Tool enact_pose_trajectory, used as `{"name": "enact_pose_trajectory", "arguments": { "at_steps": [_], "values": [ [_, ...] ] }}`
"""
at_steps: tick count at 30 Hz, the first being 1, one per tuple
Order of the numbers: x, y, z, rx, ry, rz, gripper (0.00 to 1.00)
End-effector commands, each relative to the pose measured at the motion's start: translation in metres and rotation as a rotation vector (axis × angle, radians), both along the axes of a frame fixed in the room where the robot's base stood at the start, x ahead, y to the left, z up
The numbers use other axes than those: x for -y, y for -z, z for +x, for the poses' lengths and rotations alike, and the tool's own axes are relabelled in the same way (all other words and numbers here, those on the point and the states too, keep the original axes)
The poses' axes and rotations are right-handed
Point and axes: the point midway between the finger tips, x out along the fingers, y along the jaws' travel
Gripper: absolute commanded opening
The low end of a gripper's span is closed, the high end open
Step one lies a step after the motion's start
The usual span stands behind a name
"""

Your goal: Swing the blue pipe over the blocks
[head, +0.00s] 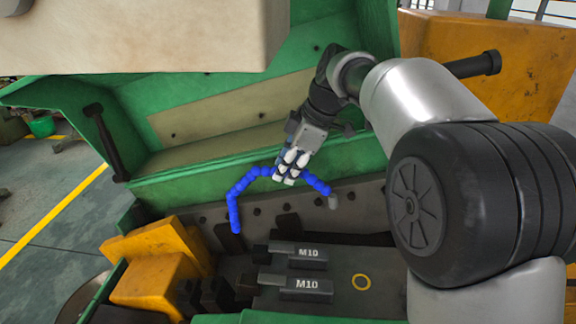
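The blue pipe (240,190) is a segmented, bent hose in the middle of the head view. It arches up from a lower left end, passes at my gripper, and runs down right to a grey tip. My gripper (287,175) reaches down from the upper right, with its pale fingers closed around the upper part of the pipe. The fingers hide a short stretch of it. Two dark blocks marked M10, a rear one (308,257) and a front one (300,288), lie below the gripper in the picture. The pipe is left of and above them in the picture.
The green machine housing (180,195) rises behind the pipe. A black handle (103,142) stands at left. Yellow-orange blocks (160,275) stand at lower left. A beige body (140,35) overhangs the upper left.

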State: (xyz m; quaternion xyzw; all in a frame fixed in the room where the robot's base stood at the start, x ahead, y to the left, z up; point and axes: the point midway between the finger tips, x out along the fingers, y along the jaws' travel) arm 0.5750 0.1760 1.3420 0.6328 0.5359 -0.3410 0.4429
Motion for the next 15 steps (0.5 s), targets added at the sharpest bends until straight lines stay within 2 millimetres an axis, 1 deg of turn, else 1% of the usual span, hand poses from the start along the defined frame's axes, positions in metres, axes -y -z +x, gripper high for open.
{"name": "enact_pose_trajectory", "arguments": {
  "at_steps": [1,11,15],
  "values": [
    [0.0000,-0.0001,0.0000,0.000,0.000,0.000,0.22],
    [0.0002,-0.0001,0.0000,0.000,0.000,0.000,0.00],
    [0.0002,-0.0002,-0.0001,0.000,0.000,0.000,0.00]
  ]
}}
